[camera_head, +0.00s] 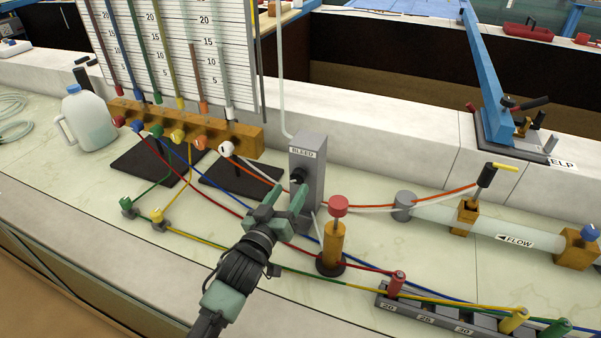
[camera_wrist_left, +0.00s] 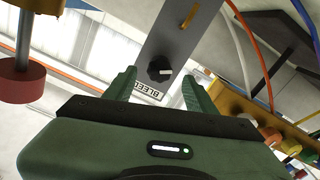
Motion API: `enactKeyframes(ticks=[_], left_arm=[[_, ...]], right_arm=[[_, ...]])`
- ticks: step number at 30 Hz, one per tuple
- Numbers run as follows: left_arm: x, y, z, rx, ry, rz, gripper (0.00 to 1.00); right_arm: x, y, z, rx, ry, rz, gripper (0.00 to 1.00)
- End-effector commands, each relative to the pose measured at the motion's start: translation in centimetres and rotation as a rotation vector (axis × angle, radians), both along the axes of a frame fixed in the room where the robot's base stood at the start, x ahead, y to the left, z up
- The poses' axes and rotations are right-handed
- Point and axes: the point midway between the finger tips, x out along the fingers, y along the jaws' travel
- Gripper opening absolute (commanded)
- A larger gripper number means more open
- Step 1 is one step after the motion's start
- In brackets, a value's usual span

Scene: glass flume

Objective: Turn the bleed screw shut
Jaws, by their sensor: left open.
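The bleed screw is a black knob (camera_head: 298,174) on the front of a grey upright block (camera_head: 313,170) labelled BLEED. My left gripper (camera_head: 288,193) is open just in front of the block, close below the knob. In the left wrist view the fingers (camera_wrist_left: 160,77) are spread to either side of the knob's line, with nothing between them. Contact with the knob cannot be made out. My right gripper is not in view.
A red-topped brass post (camera_head: 333,240) stands close right of the gripper. A brass manifold (camera_head: 190,128) with coloured tubes is behind left. Tubes cross the bench around the block. A clear pipe (camera_head: 445,216) lies right, a rack (camera_head: 440,316) front right, a jug (camera_head: 88,120) left.

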Motion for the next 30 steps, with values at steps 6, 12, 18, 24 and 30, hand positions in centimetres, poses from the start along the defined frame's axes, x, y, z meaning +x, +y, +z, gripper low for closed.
enactKeyframes(ticks=[6, 12, 18, 24, 30], left_arm=[[3.4, -1.5, 0.2, 0.000, 0.000, 0.000, 0.56], [5.4, -2.2, 0.0, 0.001, 0.001, 0.001, 0.56], [5.7, -2.3, 0.0, 0.002, 0.001, 0.002, 0.56], [5.7, -2.3, 0.0, 0.002, 0.001, 0.002, 0.39], [5.7, -2.3, 0.0, 0.002, 0.002, 0.001, 0.00]], right_arm=[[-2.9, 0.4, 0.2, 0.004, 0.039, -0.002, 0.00], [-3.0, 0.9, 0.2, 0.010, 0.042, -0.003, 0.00], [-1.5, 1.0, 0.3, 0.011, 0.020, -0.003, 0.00], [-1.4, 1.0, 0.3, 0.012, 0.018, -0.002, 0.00], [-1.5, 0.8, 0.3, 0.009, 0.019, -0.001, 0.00]])
